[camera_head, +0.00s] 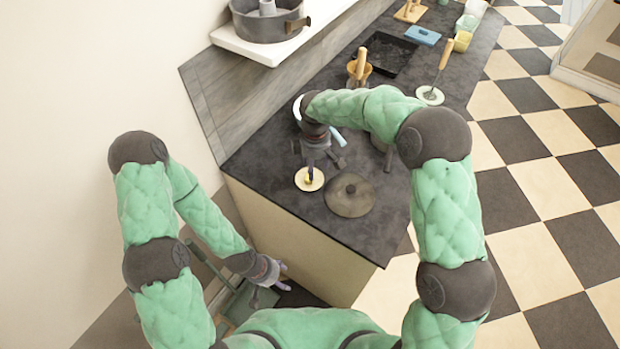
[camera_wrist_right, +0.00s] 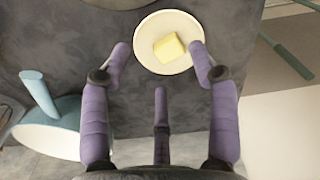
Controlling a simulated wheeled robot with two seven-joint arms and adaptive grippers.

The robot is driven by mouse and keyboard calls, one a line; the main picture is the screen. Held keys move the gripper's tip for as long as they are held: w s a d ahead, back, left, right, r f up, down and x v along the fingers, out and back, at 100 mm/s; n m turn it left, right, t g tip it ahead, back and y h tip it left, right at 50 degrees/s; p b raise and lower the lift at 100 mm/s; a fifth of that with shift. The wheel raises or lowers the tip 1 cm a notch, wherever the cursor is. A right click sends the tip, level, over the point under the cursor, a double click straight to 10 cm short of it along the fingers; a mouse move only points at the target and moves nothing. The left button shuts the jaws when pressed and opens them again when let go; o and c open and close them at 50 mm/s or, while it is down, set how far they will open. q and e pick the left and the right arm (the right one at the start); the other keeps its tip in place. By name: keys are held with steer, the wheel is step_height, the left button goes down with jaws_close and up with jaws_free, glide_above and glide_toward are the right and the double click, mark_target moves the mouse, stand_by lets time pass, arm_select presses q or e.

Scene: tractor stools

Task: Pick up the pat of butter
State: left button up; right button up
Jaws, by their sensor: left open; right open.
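The pat of butter (camera_wrist_right: 170,47) is a small yellow block on a round cream dish (camera_wrist_right: 147,64) in the right wrist view. In the head view the dish (camera_head: 300,185) lies near the end of the dark counter, with a bit of yellow butter (camera_head: 309,180) showing beside my gripper. My right gripper (camera_head: 325,163) is open and empty, over the near part of the dish. In the right wrist view its purple fingers (camera_wrist_right: 160,60) are spread, and the butter is between the two outer tips, slightly beyond them. My left gripper (camera_head: 277,279) is open and low, off the counter's end.
A round grey lid (camera_head: 350,196) lies right of the dish. A light blue-handled item (camera_wrist_right: 42,98) sits at left in the right wrist view. A wooden-handled tool in a pot (camera_head: 360,68), a black tray (camera_head: 388,54) and a blue box (camera_head: 423,36) stand farther along the counter (camera_head: 270,148).

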steer(key=f, duration=0.2)
steer(key=a+f+b, duration=0.1)
steer(key=f, duration=0.1)
steer(key=shift+s+f, duration=0.1)
steer(key=shift+f, duration=0.3)
steer(key=c, duration=1)
